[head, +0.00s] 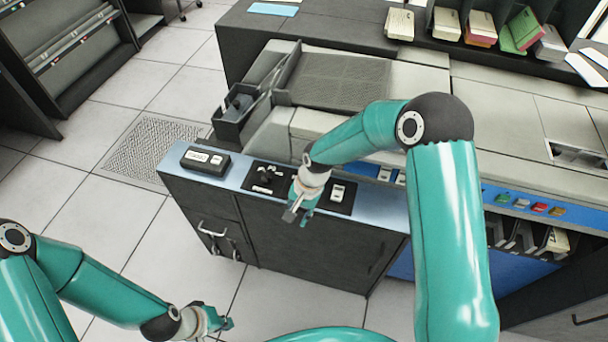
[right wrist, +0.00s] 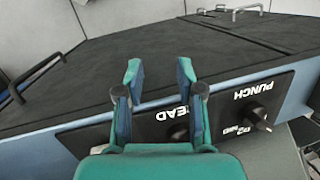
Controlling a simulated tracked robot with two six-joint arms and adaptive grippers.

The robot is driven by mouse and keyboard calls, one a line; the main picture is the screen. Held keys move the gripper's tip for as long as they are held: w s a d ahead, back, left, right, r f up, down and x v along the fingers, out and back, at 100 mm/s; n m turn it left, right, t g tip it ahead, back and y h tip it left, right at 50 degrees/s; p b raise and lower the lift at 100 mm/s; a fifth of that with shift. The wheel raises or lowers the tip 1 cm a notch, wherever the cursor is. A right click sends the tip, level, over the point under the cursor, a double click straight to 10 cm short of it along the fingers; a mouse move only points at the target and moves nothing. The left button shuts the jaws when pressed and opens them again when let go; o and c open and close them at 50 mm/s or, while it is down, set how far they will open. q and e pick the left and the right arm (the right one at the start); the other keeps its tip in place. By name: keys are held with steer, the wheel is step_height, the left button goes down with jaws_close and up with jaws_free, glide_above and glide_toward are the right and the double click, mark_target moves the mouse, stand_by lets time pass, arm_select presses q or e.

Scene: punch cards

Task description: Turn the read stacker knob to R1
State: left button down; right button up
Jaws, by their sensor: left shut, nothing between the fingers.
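The read knob (right wrist: 178,132) is a small dark knob on a black panel lettered READ, seen upside down in the right wrist view. My right gripper's finger hides part of it, and its pointer setting cannot be read. A second knob (right wrist: 256,116) sits on the PUNCH part of the panel, to the right. My right gripper (right wrist: 160,76) is open, with nothing between its fingers, in front of the panel. In the head view my right gripper (head: 298,213) is over the front edge of the control ledge. My left gripper (head: 222,322) is shut and empty, low above the floor.
The blue-grey ledge (head: 228,174) carries a small black box (head: 205,160) at its left end and a white switch (head: 338,191) to the right of my gripper. Card decks (head: 445,22) stand at the back. The floor (head: 140,225) to the left is clear.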

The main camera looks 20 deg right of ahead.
steer(key=w+d+r+m+h+p, duration=0.15)
steer(key=w+r+m, duration=0.25)
steer(key=r, duration=0.6)
steer(key=w+d+r+m+h, duration=0.1)
steer(key=w+d+r+m, duration=0.2)
steer(key=r, duration=0.7)
steer(key=f+p, duration=0.1)
steer(key=f, duration=1)
steer(key=w+f+p, duration=0.1)
steer(key=f, duration=0.4)
steer(key=shift+a+f+p, duration=0.25)
steer(key=shift+f+p, duration=0.05)
steer(key=shift+f, duration=0.1)
